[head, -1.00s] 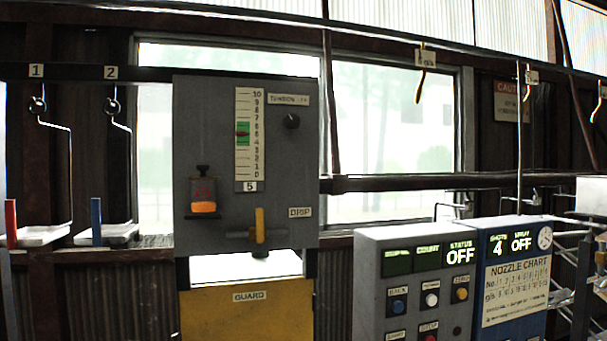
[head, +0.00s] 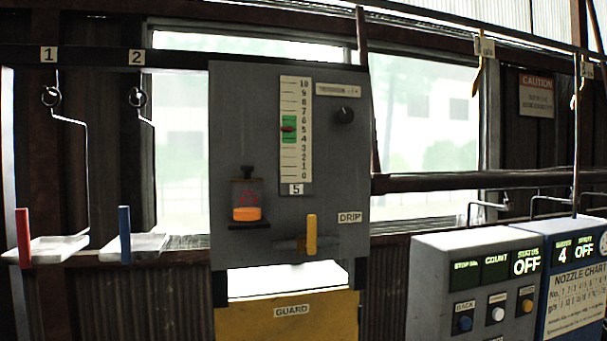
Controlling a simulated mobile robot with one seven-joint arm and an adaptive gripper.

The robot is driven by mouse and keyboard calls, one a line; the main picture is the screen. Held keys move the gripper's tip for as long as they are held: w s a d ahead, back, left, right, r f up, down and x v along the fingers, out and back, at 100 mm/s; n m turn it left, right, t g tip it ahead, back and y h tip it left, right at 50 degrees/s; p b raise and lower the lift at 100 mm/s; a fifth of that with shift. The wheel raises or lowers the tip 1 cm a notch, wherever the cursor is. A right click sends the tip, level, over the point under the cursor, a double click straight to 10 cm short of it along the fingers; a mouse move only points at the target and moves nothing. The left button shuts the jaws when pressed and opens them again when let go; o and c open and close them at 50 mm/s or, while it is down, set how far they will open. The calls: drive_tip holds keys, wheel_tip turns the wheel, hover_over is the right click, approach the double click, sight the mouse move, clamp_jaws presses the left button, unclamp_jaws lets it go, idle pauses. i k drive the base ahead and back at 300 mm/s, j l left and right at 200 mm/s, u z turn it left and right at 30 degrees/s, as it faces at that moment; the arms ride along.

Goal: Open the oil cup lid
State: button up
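The oil cup (head: 246,200) is mounted low on the left of a grey panel (head: 240,110) in the head view. It is a clear cup with orange oil at its bottom and a red mark on its side. Its dark lid (head: 248,172), with a small knob, sits on top and looks closed. My gripper is not in view.
The panel also carries a scale (head: 295,150), a dark knob (head: 345,115) and a yellow drip lever (head: 311,234). A yellow guard (head: 285,325) is below. Hanging trays (head: 60,250) are at left; a control box (head: 450,245) is at right.

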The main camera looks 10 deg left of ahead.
sight(247, 169)
drive_tip(key=i+j+u, duration=0.1)
drive_tip(key=j, duration=0.35)
drive_tip(key=i+j+u, duration=0.15)
drive_tip(key=i+j, duration=0.15)
drive_tip(key=i+j+u, duration=0.1)
drive_tip(key=i+j, duration=0.15)
drive_tip(key=j, duration=0.25)
